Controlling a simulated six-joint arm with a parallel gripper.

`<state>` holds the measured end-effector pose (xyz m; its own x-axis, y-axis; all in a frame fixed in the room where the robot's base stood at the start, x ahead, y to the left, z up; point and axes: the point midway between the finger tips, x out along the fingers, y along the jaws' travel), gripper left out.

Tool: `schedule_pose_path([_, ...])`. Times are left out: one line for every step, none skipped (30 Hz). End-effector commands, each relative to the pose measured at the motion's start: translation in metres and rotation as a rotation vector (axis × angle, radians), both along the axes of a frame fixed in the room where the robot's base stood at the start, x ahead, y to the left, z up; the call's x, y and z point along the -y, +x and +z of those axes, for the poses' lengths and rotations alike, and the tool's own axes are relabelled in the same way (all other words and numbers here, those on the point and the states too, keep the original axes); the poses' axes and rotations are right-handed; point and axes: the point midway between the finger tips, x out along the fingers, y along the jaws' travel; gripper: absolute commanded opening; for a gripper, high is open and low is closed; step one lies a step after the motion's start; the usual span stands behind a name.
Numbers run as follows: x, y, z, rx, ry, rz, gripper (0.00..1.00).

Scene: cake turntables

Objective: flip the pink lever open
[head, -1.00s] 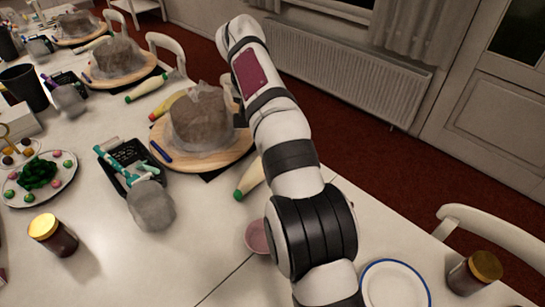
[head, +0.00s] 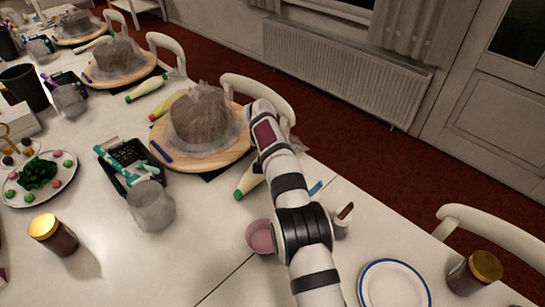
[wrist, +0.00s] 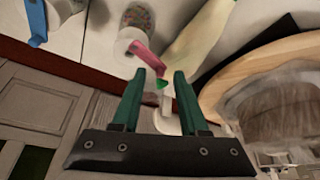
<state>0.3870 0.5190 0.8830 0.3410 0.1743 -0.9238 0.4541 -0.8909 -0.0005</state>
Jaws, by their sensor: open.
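The pink lever (wrist: 148,58) shows in the wrist view, sticking out from a small white round part (wrist: 129,47). My gripper (wrist: 160,75) is open, with its two green fingers pointing towards the lever. The lever's free end appears between the fingertips, nearer the left one; I cannot tell if they touch. Nothing is held. In the head view my arm reaches towards the right side of the near wooden turntable (head: 236,150), and my gripper and the pink lever are hidden there.
A wrapped cake (head: 200,118) stands on the turntable, which also shows in the wrist view (wrist: 235,85). A cream piping bag (wrist: 203,38) lies close beside the lever. A pink bowl (head: 260,236), a small cup (head: 342,222) and a plate (head: 394,290) are near my arm.

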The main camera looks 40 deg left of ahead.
Motion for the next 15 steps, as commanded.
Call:
schedule_pose_path([-0.0002,0.0005,-0.0011,0.000,0.000,0.000,0.43])
schedule_pose_path([-0.0002,0.0006,-0.0014,0.000,0.000,0.000,0.43])
schedule_pose_path([-0.0002,0.0006,-0.0015,0.000,0.000,0.000,0.43])
schedule_pose_path([-0.0002,0.0006,-0.0014,0.000,0.000,0.000,0.43])
schedule_pose_path([-0.0002,0.0005,-0.0013,0.000,0.000,0.000,0.43])
schedule_pose_path([-0.0001,0.0005,-0.0012,0.000,0.000,0.000,0.43])
schedule_pose_path([-0.0002,0.0004,-0.0011,0.000,0.000,0.000,0.43])
schedule_pose_path([-0.0001,0.0005,-0.0011,0.000,0.000,0.000,0.38])
schedule_pose_path([-0.0002,0.0004,-0.0010,0.000,0.000,0.000,0.31])
schedule_pose_path([-0.0002,0.0004,-0.0010,0.000,0.000,0.000,0.25])
schedule_pose_path([-0.0002,0.0004,-0.0010,0.000,0.000,0.000,0.20])
schedule_pose_path([-0.0002,0.0003,-0.0009,0.000,0.000,0.000,0.13])
schedule_pose_path([-0.0002,0.0003,-0.0009,0.000,0.000,0.000,0.07])
schedule_pose_path([-0.0002,0.0003,-0.0009,0.000,0.000,0.000,0.02])
schedule_pose_path([-0.0002,0.0003,-0.0008,0.000,0.000,0.000,0.00])
